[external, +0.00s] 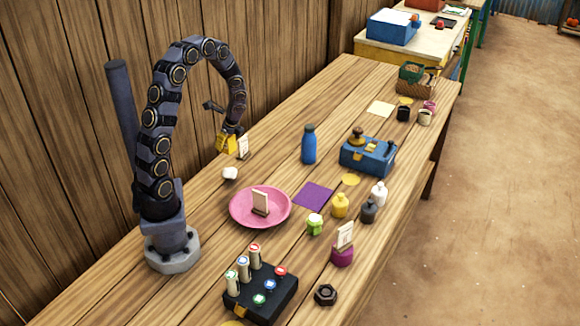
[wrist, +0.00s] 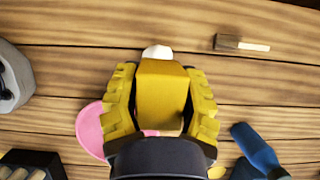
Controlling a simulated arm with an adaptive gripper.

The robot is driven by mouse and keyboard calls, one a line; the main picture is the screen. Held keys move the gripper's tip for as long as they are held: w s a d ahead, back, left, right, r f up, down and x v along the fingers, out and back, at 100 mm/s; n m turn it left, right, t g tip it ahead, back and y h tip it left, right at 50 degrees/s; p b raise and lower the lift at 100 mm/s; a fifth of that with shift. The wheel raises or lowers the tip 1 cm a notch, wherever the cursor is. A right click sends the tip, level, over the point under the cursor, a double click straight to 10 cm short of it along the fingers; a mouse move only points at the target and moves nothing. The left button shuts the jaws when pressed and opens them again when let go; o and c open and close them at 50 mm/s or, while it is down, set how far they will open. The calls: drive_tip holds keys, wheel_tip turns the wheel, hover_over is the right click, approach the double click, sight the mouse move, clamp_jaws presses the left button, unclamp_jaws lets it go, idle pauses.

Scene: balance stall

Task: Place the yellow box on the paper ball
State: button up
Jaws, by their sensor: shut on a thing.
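My gripper (wrist: 161,98) has its yellow fingers shut on the yellow box (wrist: 160,88), one finger on each side of it. In the external view my gripper (external: 226,143) hangs above the table at the back left, and box and fingers are hard to tell apart there. The white paper ball (external: 230,173) lies on the table below the gripper, near the pink plate. In the wrist view the paper ball (wrist: 157,51) shows just past the box's top edge, partly hidden by it. The box appears held above the table, apart from the ball.
A pink plate (external: 239,217) bears a small card holder. Another card holder (external: 243,147) stands close to my gripper. A blue bottle (external: 309,145) and purple mat (external: 314,195) are to the right. A black block with pegs (external: 261,293) is in front. A plank wall runs behind.

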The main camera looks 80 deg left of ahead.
sight(227, 169)
drive_tip(key=f, duration=0.8)
drive_tip(key=shift+s, duration=0.2)
drive_tip(key=shift+a+r, duration=0.1)
drive_tip(key=o, duration=1.1)
drive_tip(key=shift+c, duration=0.2)
drive_tip(key=shift+w, duration=0.1)
